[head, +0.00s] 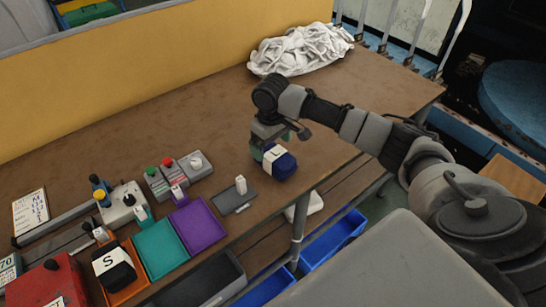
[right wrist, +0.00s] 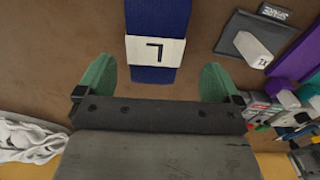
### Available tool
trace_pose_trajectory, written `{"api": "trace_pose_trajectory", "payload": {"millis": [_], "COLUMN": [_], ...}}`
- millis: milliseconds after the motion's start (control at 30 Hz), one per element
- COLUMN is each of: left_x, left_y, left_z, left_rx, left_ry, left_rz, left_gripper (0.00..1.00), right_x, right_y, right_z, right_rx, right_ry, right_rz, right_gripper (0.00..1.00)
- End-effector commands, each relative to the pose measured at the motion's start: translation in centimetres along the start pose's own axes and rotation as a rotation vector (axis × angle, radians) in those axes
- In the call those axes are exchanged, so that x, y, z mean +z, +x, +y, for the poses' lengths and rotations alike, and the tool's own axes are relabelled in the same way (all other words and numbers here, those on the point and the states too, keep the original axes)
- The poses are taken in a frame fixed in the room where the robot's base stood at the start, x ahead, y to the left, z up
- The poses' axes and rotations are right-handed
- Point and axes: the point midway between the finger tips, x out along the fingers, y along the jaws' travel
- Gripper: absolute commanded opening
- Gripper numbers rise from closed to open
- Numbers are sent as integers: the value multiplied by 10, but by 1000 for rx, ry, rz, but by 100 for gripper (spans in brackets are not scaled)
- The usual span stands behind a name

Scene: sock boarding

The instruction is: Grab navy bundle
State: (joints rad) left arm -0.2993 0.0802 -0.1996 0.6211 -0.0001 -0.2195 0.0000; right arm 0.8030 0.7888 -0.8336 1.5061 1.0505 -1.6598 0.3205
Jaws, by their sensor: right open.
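The navy bundle (head: 283,167) lies near the front edge of the brown table, with a pale paper band around it. In the right wrist view the navy bundle (right wrist: 157,17) lies at the top centre, and its band reads L upside down. My right gripper (head: 272,141) is just above and behind it, pointing down. Its green fingers (right wrist: 157,78) are open, one to each side of the bundle's near end, with gaps showing on both sides. I cannot tell whether the tips are down at the bundle's height. My left gripper is out of view.
Purple (head: 198,228), teal (head: 163,251) and orange (head: 126,292) trays line the front left; a black bundle marked S (head: 114,269) sits in the orange one. A dark grey plate (head: 233,201) with a pale marker lies left of the navy bundle. White fabric (head: 301,50) is heaped behind.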

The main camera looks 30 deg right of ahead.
Motion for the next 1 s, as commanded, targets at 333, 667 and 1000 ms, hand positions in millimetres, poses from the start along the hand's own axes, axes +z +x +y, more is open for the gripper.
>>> {"api": "trace_pose_trajectory", "payload": {"millis": [333,667,1000], "left_x": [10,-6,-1], "left_y": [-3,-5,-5], "left_z": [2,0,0], "left_rx": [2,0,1], "left_ry": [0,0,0], "left_rz": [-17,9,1], "left_gripper": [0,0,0], "right_x": [5,7,7], "right_y": [34,71,71], "right_z": [4,6,6], "right_rx": [2,0,1], "right_ry": [-1,-3,-3], "right_rz": [-3,2,2], "right_gripper": [96,96,74]}}
